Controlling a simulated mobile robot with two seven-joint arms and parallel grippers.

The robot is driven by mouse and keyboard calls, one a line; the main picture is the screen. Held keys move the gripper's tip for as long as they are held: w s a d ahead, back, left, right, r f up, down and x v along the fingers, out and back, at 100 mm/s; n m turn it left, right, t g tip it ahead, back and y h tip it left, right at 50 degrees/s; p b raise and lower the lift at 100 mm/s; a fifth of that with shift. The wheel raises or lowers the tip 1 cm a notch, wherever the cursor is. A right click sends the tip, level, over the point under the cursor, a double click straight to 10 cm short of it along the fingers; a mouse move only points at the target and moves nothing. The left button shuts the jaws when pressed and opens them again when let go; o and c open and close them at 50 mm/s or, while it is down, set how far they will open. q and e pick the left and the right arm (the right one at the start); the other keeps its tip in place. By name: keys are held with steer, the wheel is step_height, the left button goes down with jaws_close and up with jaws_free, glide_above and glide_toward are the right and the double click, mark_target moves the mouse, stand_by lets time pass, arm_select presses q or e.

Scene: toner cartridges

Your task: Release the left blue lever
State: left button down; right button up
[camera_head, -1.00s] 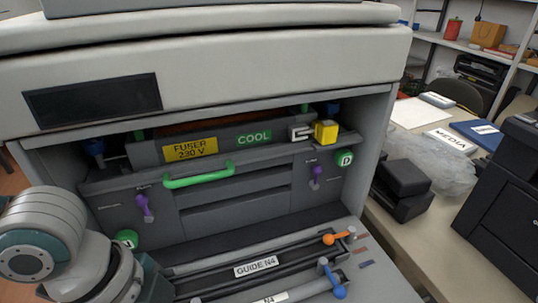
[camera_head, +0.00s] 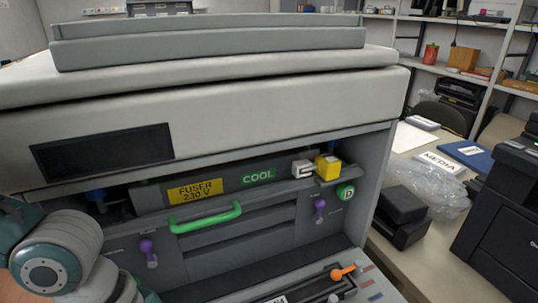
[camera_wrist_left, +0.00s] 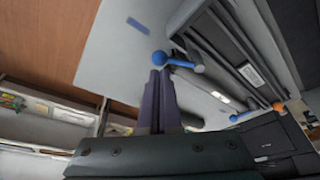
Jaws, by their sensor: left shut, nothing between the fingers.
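A blue lever (camera_head: 97,196) sits at the left end of the fuser bay in the head view, partly in shadow. In the left wrist view a blue ball-ended lever (camera_wrist_left: 160,58) lies just beyond the fingertips of my left gripper (camera_wrist_left: 159,76). I cannot tell whether they touch. A second blue-ended lever (camera_wrist_left: 235,118) shows farther right there. The left gripper's fingers are shut together with nothing between them. In the head view only my left arm shows at the lower left; its gripper is out of sight. My right gripper is in neither view.
The fuser unit (camera_head: 241,187) has a green handle (camera_head: 205,218) and purple levers (camera_head: 147,250) (camera_head: 319,209) below it. A yellow block (camera_head: 327,168) stands at its right end. An orange lever (camera_head: 342,271) sits lower right. The printer's overhanging top (camera_head: 240,105) bounds the bay above.

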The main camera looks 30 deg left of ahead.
arm_select(q)
steer(key=shift+w, duration=0.1)
steer(key=shift+w+d, duration=0.3)
steer(key=shift+w, duration=0.4)
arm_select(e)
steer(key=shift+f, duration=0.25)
arm_select(q)
steer(key=shift+r, duration=0.1)
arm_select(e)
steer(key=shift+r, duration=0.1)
